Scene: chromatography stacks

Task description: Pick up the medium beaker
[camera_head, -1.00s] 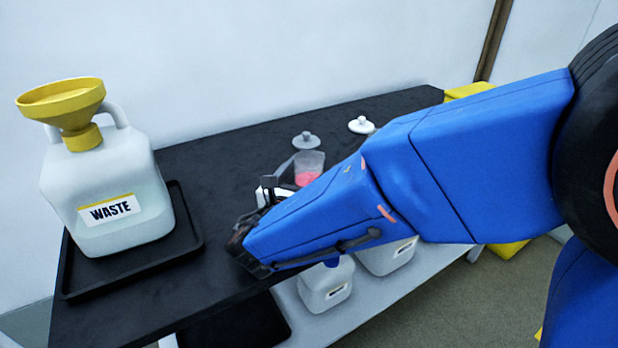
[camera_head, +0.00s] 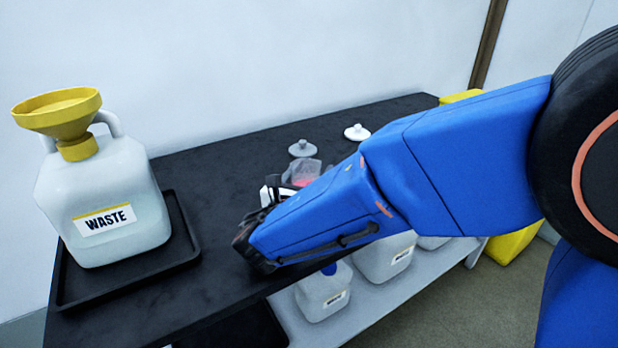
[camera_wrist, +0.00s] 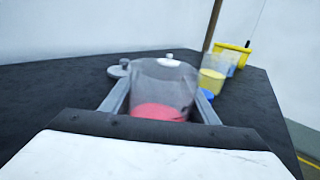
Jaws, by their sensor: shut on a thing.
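The beaker (camera_wrist: 160,88) is clear with pink-red liquid in its lower part. In the wrist view it stands between the two fingers of my gripper (camera_wrist: 162,100), which are shut on its sides. In the head view the beaker (camera_head: 305,172) shows only in part past my arm, its lower part hidden. My gripper (camera_head: 283,185) is partly hidden there by my blue arm. I cannot tell whether the beaker's base touches the black bench top (camera_head: 215,215).
A waste jug (camera_head: 105,205) with a yellow funnel stands in a black tray (camera_head: 185,250) at left. Two lids (camera_head: 302,148) (camera_head: 356,132) lie behind the beaker. In the wrist view, a container with yellow liquid (camera_wrist: 212,82) is at right. White jugs (camera_head: 325,292) stand on the lower shelf.

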